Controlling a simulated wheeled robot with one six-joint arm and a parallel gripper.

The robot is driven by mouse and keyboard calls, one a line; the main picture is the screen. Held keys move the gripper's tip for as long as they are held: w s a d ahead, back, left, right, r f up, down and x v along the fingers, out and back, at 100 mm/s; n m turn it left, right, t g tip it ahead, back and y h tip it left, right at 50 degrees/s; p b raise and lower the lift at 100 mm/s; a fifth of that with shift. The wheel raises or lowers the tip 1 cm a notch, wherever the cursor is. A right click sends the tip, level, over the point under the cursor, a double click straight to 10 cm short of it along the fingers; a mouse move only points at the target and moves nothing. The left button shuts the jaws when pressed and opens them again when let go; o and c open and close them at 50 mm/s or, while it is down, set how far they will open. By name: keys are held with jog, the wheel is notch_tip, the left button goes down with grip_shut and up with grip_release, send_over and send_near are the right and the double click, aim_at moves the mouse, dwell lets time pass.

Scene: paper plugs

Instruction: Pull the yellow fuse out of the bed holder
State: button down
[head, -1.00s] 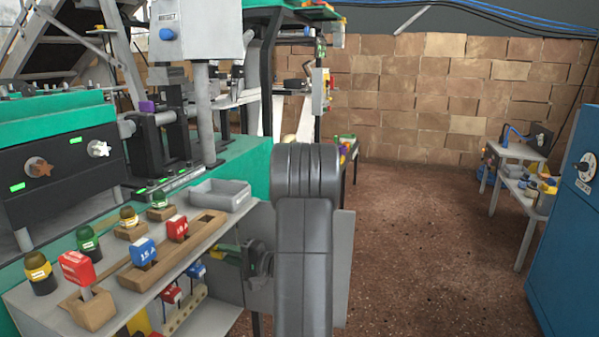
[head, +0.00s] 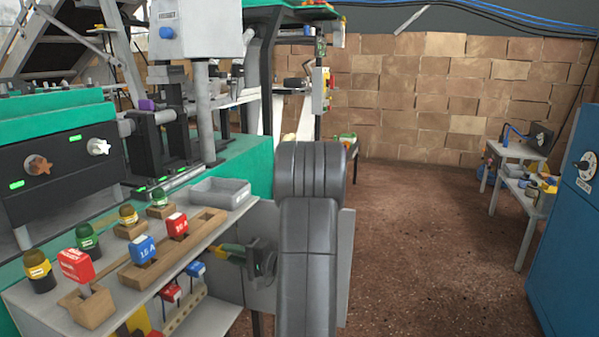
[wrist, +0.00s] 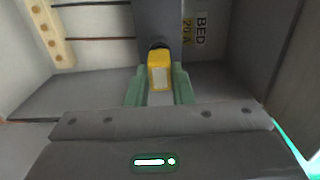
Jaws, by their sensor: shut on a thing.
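The yellow fuse (wrist: 160,71) shows in the middle of the wrist view, with a pale face towards the camera. My gripper (wrist: 160,88) has its green fingers on both sides of it and is shut on it. A black round part shows just behind the fuse, against a dark grey strip (wrist: 157,18). A label reading BED 20 A (wrist: 193,32) is to its right. I cannot tell how far the fuse sits in the bed holder. In the head view my gripper (head: 228,249) reaches left under the grey shelf top; the fuse is not clearly visible there.
A blue fuse-like piece (head: 195,268) hangs below. A wooden strip (wrist: 50,35) is at left in the wrist view. Open floor lies right.

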jog(key=shift+s+d, duration=0.2)
jog(key=shift+d, duration=0.45)
jog(key=shift+s+d, duration=0.1)
jog(key=shift+d, duration=0.1)
jog(key=b+v, duration=0.1)
jog(key=v, duration=0.1)
jog(key=shift+s+d, duration=0.15)
jog(key=shift+d, duration=0.2)
